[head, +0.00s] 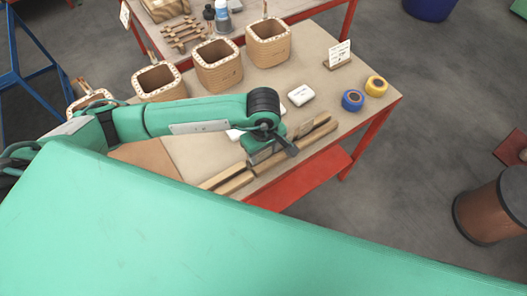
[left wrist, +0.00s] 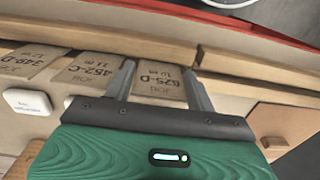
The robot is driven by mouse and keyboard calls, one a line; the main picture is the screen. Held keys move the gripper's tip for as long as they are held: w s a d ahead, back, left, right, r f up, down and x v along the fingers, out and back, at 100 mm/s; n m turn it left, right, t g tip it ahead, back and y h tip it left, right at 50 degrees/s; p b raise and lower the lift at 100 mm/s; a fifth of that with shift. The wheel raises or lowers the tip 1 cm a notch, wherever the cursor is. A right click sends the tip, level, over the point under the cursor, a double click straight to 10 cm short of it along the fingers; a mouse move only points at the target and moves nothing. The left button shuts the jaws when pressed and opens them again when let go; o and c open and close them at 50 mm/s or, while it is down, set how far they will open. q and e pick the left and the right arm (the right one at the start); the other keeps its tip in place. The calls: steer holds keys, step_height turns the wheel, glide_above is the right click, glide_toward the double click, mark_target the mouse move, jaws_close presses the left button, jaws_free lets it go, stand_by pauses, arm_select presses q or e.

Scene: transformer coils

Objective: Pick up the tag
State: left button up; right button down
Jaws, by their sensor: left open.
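Several brown job tags stand in a row along a wooden rail in the left wrist view. The tag 625-D (left wrist: 160,88) lies between the fingers of my left gripper (left wrist: 158,70). The tag 452-C (left wrist: 92,72) is left of the fingers, and the tag 349-D (left wrist: 28,61) is farther left. My left gripper is open; whether a finger touches a tag cannot be told. In the head view my left gripper (head: 284,146) is low over the wooden rail (head: 312,131) at the table's front edge and hides part of it. My right gripper is not in view.
On the table (head: 375,107) stand several wooden coils (head: 217,66), a white block (head: 301,95), a blue tape roll (head: 352,100), a yellow tape roll (head: 376,86) and a small sign (head: 338,53). The block also shows in the left wrist view (left wrist: 27,102).

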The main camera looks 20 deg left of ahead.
arm_select(q)
steer(key=c, duration=0.6)
